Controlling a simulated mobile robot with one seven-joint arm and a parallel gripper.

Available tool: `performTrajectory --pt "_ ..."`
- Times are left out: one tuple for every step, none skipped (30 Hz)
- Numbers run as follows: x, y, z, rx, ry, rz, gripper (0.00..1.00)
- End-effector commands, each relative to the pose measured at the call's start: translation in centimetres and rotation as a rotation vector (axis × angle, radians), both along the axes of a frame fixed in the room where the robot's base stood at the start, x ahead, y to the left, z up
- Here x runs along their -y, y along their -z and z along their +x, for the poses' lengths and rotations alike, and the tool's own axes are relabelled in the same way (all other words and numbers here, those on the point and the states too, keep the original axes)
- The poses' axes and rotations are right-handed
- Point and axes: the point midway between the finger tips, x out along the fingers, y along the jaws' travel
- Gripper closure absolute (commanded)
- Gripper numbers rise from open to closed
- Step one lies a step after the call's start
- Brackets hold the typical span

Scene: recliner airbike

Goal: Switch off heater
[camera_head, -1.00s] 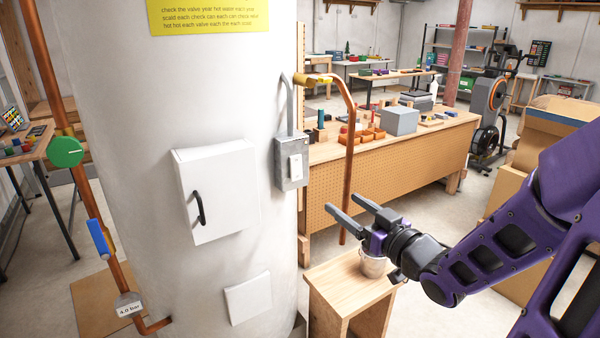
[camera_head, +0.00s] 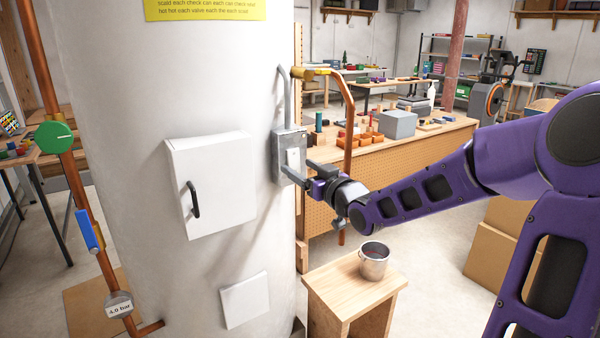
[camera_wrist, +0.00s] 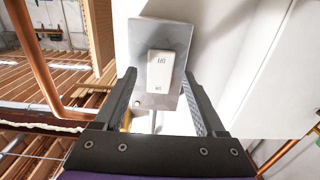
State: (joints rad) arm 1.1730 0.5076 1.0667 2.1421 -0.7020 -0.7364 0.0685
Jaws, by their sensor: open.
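The white water heater (camera_head: 100,200) is a large upright cylinder at the left of the head view. A grey metal switch box (camera_head: 279,157) is fixed to its right side, with a conduit rising from it. The box carries a white rocker switch, which shows clearly in the wrist view (camera_wrist: 160,72) with small markings at both ends. My gripper (camera_head: 298,174) is open at the lower part of the box. In the wrist view its two fingers (camera_wrist: 160,95) lie on either side of the switch. I cannot tell whether they touch the box.
A copper pipe (camera_head: 348,130) with a yellow valve runs down close to my gripper. A white panel door (camera_head: 215,185) with a black handle is left of the box. A metal pot (camera_head: 374,264) stands on a small wooden stand (camera_head: 330,290) below my arm.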

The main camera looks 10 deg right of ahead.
Motion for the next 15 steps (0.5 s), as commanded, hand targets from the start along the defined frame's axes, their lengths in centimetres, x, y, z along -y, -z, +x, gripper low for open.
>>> performTrajectory --pt "-0.15 0.03 0.37 0.001 -0.001 0.0 0.28" --pt "-0.21 0.03 0.51 0.001 -0.001 0.0 0.28" --pt "-0.27 0.02 0.65 0.0 -0.001 -0.001 0.28" --pt "-0.29 0.01 0.72 0.0 -0.001 -0.001 0.28" --pt "-0.3 0.01 0.78 0.0 -0.001 -0.001 0.28" --pt "-0.3 0.0 0.82 0.0 0.0 -0.001 0.28" --pt "-0.3 -0.01 0.83 0.0 0.0 -0.002 0.28" --pt "-0.29 -0.01 0.83 -0.001 0.0 -0.001 0.28" --pt "-0.28 -0.01 0.83 -0.001 0.0 -0.001 0.28" --pt "-0.27 -0.01 0.82 -0.001 0.0 -0.001 0.28" --pt "-0.26 -0.01 0.81 -0.001 0.0 -0.001 0.28" --pt "-0.26 0.0 0.81 -0.001 0.0 -0.001 0.28" --pt "-0.27 0.0 0.8 -0.001 0.0 -0.001 0.33" --pt "-0.26 0.0 0.8 0.0 0.0 -0.001 0.38" --pt "-0.26 0.0 0.8 0.0 0.0 -0.001 0.45"
